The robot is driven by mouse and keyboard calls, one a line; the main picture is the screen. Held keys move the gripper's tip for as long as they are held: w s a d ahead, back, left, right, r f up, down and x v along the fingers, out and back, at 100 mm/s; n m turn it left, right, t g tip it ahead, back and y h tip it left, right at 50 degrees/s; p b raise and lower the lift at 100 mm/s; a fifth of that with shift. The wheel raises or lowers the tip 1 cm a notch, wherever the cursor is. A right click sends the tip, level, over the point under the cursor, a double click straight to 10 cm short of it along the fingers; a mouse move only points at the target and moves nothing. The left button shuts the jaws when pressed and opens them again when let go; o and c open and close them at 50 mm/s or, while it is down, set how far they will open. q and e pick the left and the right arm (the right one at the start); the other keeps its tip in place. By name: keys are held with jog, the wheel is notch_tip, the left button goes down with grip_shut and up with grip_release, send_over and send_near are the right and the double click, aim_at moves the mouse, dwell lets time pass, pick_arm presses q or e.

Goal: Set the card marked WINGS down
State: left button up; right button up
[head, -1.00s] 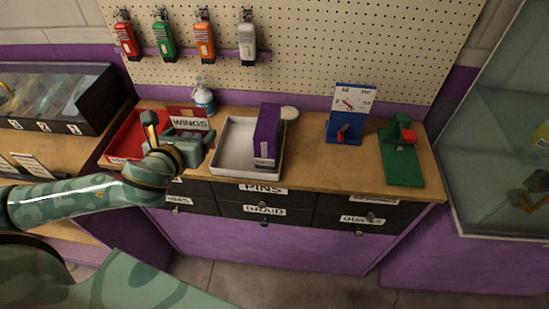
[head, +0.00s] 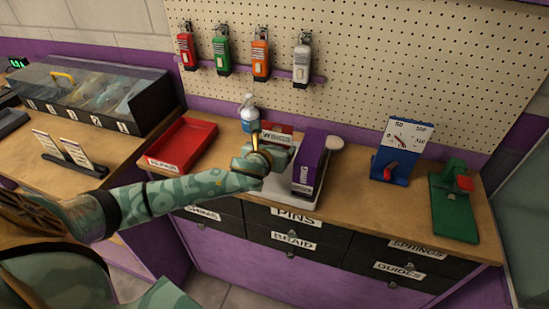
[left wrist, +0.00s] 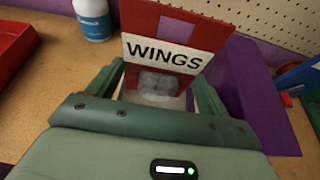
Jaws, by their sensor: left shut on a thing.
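The red card marked WINGS has a white label with black letters, and it stands upright in the left wrist view (left wrist: 176,53). In the head view the card (head: 277,130) shows partly behind my left gripper (head: 272,152). My left gripper is shut on the card, with its fingers (left wrist: 160,85) at the card's lower part. It is over the left part of the white tray (head: 281,186), just left of the purple box (head: 310,163). Whether the card touches the tray is hidden. My right gripper is not in view.
An empty red tray (head: 183,143) lies to the left. A blue-and-white bottle (head: 250,116) stands behind the gripper. A blue gauge stand (head: 396,160) and a green tool (head: 453,205) are at the right. Bare bench lies between the white tray and the gauge stand.

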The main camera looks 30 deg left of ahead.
pick_arm(q)
notch_tip(320, 180, down, 3)
jog(key=shift+f+b, duration=0.1)
jog(key=shift+b, duration=0.4)
jog(key=shift+s, duration=0.1)
jog(key=o, duration=0.6)
jog(key=shift+s+r, duration=0.1)
jog(key=shift+r, duration=0.1)
jog(key=p+v, duration=0.3)
jog(key=v, duration=0.8)
jog(key=shift+s+d+p, duration=0.15)
jog(key=shift+s+p, duration=0.15)
jog(key=shift+s, duration=0.05)
jog(key=shift+r, duration=0.15)
